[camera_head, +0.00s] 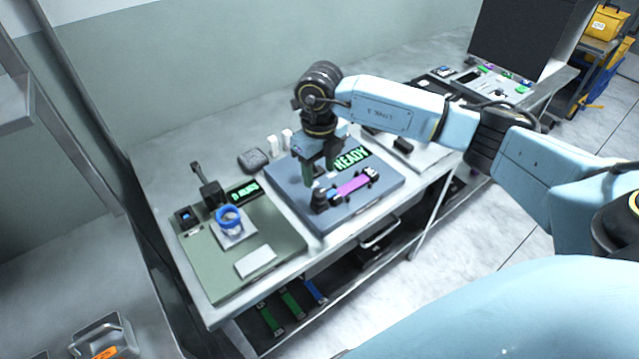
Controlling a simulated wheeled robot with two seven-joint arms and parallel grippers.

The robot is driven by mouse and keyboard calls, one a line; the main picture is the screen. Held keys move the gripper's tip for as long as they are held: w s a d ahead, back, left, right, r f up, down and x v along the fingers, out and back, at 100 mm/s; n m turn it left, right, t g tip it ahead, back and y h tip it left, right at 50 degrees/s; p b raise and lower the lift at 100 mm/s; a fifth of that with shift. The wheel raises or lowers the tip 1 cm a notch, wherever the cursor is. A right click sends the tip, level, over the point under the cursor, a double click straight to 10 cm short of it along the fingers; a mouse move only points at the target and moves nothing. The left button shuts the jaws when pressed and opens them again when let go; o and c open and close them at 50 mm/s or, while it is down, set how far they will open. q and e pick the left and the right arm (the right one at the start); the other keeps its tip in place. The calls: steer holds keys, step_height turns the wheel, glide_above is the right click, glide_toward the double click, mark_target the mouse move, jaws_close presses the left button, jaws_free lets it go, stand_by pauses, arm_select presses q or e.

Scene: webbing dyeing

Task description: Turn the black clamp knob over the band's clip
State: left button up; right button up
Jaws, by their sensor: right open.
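My right gripper (321,170) points down over the blue-grey plate (293,190) with the lit READY display. It is open, its two fingers apart and nothing visible between them. The black clamp knob (319,194) stands on the plate just below the fingertips; I cannot tell if they touch it. The band's clip at the clamp end is small and partly hidden. My left gripper is not in view.
A green-grey station (215,268) with a blue ring (229,218) and a black upright post stands on the left. Green and blue bands lie on the shelf below. A black box (525,38) stands at the far right.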

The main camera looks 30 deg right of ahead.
mark_target(319, 192)
step_height(319, 192, up, 7)
stand_by(0.3)
stand_by(0.4)
